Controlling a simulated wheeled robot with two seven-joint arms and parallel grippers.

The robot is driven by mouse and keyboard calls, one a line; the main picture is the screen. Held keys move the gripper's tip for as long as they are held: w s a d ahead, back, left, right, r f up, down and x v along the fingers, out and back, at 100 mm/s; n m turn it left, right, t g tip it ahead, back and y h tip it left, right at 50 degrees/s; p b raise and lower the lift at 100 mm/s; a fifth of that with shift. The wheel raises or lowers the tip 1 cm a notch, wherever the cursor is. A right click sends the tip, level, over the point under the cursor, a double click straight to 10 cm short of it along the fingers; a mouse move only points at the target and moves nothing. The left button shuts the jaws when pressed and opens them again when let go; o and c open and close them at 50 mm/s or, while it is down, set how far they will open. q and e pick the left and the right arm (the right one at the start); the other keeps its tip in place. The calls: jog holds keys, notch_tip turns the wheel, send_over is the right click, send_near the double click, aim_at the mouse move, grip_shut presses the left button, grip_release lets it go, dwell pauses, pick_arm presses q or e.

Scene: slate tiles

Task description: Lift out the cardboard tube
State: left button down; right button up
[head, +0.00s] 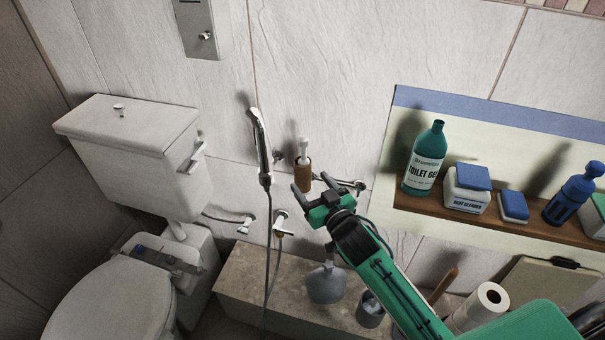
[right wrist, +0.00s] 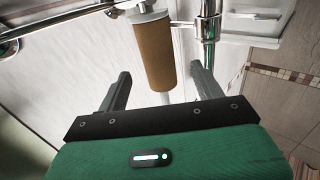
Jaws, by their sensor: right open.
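The brown cardboard tube (head: 302,176) stands upright near the tiled wall, with a white piece (head: 304,149) sticking out of its top. In the right wrist view the tube (right wrist: 153,55) shows between the lines of my two fingers, with a white rod below it. My right gripper (head: 312,187) is open and empty, just below and in front of the tube in the head view. Its fingers (right wrist: 161,72) lie either side of the tube with gaps; I cannot tell how deep it is between them. My left gripper is not in view.
A chrome hand shower (head: 262,146) with a hose hangs left of the tube, and chrome pipe (head: 345,183) runs close to its right. A toilet (head: 130,160) stands at the left. A wall niche at the right holds a green bottle (head: 424,160) and other cleaners.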

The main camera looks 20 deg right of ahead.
aim_at(307, 178)
jog(key=shift+w, duration=0.5)
jog(key=w, duration=0.4)
jog(key=shift+a+p, duration=0.3)
jog(key=shift+a, duration=0.1)
jog(key=shift+w, duration=0.25)
jog(key=shift+c, duration=0.2)
jog(key=c, duration=1)
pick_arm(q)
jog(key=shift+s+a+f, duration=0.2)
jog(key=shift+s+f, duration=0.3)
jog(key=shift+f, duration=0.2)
